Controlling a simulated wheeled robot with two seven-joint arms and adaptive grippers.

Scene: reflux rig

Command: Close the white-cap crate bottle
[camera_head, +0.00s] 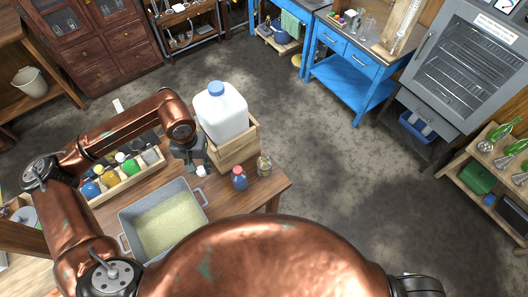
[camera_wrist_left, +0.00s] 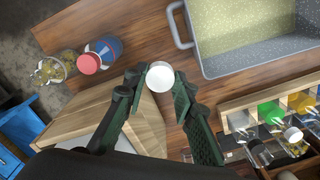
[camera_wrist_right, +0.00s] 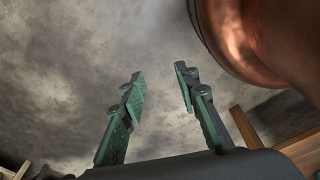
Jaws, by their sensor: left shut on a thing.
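A small round white cap (camera_wrist_left: 160,76) sits between the fingertips of my left gripper (camera_wrist_left: 157,84), which is shut on it. In the head view the cap (camera_head: 201,171) shows just below my left gripper (camera_head: 192,157), over the table. The wooden bottle crate (camera_head: 97,199) stands to the left, holding several bottles with coloured contents; part of it is hidden by my left arm. It also shows at the lower right in the left wrist view, with a pale-capped bottle (camera_wrist_left: 293,134). My right gripper (camera_wrist_right: 157,76) is open and empty above the floor.
A grey tub (camera_head: 200,215) of pale grains stands at the table's front. A large white jug (camera_head: 222,115) with a blue cap stands in a wooden box (camera_head: 233,152). A red-capped blue bottle (camera_head: 239,180) and a small glass jar (camera_head: 264,166) stand close by, right of my left gripper.

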